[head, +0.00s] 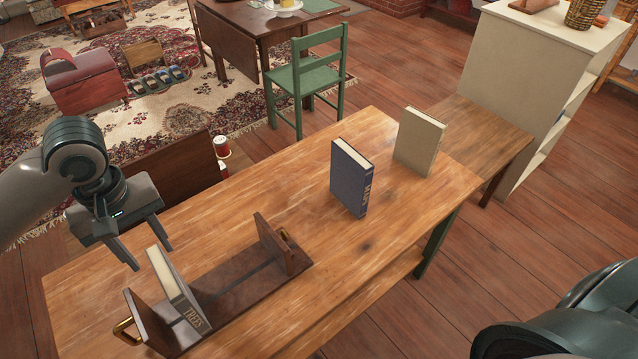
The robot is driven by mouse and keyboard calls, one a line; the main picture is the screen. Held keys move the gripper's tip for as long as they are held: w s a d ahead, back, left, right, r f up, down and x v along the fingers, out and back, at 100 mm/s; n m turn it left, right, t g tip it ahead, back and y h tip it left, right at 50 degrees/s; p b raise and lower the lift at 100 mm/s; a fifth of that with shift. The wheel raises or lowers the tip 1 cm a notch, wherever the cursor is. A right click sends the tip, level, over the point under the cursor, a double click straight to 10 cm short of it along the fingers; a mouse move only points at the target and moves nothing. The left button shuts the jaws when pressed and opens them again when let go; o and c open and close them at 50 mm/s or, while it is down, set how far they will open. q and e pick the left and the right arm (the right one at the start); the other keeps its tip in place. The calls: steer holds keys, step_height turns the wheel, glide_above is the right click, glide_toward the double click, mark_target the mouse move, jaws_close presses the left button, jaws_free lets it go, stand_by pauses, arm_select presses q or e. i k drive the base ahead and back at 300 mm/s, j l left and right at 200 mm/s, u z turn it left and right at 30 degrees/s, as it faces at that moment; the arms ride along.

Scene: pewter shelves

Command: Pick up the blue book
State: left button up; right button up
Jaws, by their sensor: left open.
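The blue book (350,180) stands upright on the wooden table (300,205), right of the table's middle, with its lettered spine facing the near right. My left gripper (148,256) is open and empty at the table's left end, apart from the blue book and well to its left. It hangs near the grey book (180,290), which leans in the dark wooden book rack (235,290); I cannot tell whether it touches that book. Part of my right arm shows at the lower right, but its gripper is out of view.
A beige book (419,142) stands upright behind and right of the blue book. The rack has upright ends with brass handles. A green chair (306,80) stands behind the table and a pale shelf unit (535,85) at right. The tabletop around the blue book is clear.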

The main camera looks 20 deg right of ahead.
mark_target(352, 173)
steer(key=i+l, duration=0.1)
steer(key=l, duration=0.3)
steer(key=i+l+z, duration=0.1)
steer(key=l, duration=0.3)
steer(key=i+l, duration=0.15)
steer(key=l, duration=0.2)
steer(key=i+l+z, duration=0.1)
steer(key=l, duration=0.3)
steer(key=i+l, duration=0.2)
steer(key=l, duration=0.2)
